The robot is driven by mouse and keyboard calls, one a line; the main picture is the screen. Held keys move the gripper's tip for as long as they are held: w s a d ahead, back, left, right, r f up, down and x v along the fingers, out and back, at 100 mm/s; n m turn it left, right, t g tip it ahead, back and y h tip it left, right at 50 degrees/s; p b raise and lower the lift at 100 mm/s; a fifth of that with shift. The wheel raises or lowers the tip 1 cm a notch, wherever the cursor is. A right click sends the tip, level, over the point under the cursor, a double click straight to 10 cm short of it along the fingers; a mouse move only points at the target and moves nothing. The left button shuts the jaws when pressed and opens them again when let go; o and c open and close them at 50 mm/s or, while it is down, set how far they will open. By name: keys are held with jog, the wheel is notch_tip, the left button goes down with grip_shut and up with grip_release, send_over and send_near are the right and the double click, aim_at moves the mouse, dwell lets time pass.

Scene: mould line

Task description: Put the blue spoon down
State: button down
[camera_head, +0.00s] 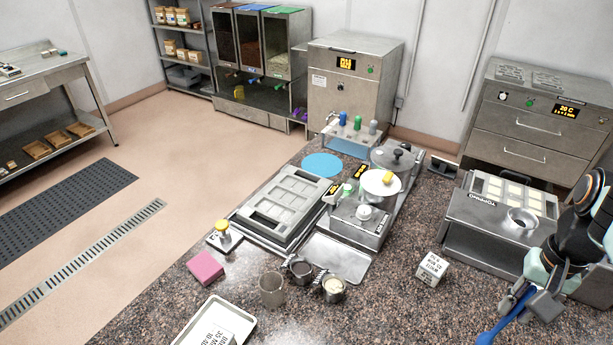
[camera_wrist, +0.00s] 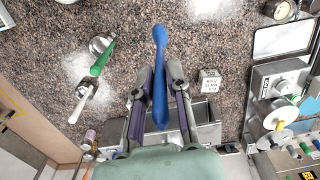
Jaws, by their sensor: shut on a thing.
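The blue spoon (camera_head: 497,325) is in my gripper (camera_head: 535,292) at the right of the head view, over the speckled counter. In the wrist view the blue spoon (camera_wrist: 160,75) points up the picture between the two fingers of my gripper (camera_wrist: 159,88), which are shut on its handle. The far end of the spoon lies beyond the fingertips. I cannot tell for sure whether the spoon touches the counter.
A white printed cube (camera_head: 431,268) stands on the counter left of my gripper. The topping unit (camera_head: 480,232) is behind it. In the wrist view a green-handled scoop (camera_wrist: 101,60) and a white-handled tool (camera_wrist: 80,103) lie on white powder. Bare counter (camera_head: 395,310) lies left of the spoon.

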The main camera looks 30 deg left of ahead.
jog(key=shift+w+d, duration=0.2)
jog(key=shift+w, duration=0.4)
jog(key=s+a+f+n, duration=0.1)
jog(key=a+f+n, duration=0.1)
jog(key=a, duration=0.7)
jog(key=s+a+f+n, duration=0.1)
jog(key=a+f+n, duration=0.15)
jog(key=a, duration=0.65)
jog(key=s+a+f+n, duration=0.2)
jog(key=s+a+n, duration=0.3)
jog(key=s+a, duration=0.6)
jog(key=s+a+f+n, duration=0.2)
jog(key=s+n, duration=0.1)
jog(key=s, duration=0.6)
jog(key=s+a+f+n, duration=0.1)
jog(key=s+a+n, duration=0.2)
jog(key=s, duration=0.6)
jog(key=s+a+f+n, duration=0.2)
jog(key=s+n, duration=0.1)
jog(key=s, duration=0.6)
notch_tip(320, 180, down, 6)
jog(key=shift+a, duration=0.15)
jog(key=shift+f+m, duration=0.1)
jog(key=shift+m, duration=0.15)
